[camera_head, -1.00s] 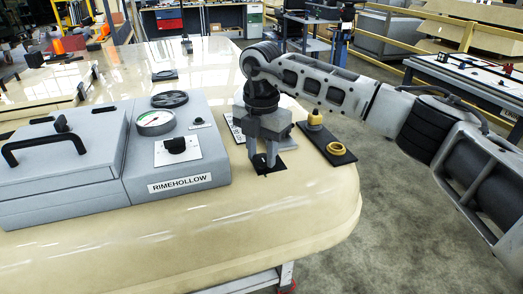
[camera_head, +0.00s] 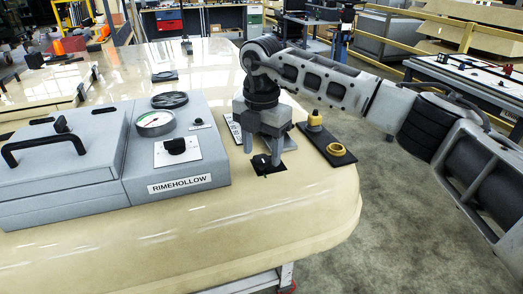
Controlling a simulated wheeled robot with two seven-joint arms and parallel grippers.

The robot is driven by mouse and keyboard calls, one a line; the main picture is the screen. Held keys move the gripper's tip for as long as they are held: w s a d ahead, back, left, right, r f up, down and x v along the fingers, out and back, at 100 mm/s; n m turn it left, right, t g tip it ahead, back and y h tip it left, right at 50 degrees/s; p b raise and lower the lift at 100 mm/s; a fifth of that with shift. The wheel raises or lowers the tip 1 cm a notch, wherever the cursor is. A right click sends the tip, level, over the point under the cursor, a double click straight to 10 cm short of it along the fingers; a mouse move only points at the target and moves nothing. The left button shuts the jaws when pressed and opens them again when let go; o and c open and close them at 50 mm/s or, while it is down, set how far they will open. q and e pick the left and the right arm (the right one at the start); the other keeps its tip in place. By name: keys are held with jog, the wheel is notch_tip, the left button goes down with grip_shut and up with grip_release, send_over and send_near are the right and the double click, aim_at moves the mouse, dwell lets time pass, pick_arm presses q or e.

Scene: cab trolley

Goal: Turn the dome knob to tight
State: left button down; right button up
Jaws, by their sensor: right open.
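A small black knob (camera_head: 261,162) stands on a dark square plate on the cream tabletop, right of the grey console. Its top is partly hidden, so I cannot read its setting. My right gripper (camera_head: 263,152) points down over it, fingers open and spread to either side of the knob. I cannot tell whether either finger touches it. My left gripper is not in view.
The grey RIMEHOLLOW console (camera_head: 178,150) with gauge and black knob stands to the left. A black plate (camera_head: 340,168) with a yellow ring and yellow-based post lies close on the right. A white label plate (camera_head: 234,129) is beside the gripper. The front tabletop is clear.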

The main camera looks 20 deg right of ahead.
aim_at(262, 158)
notch_tip(262, 158, up, 15)
jog(key=shift+b, duration=0.35)
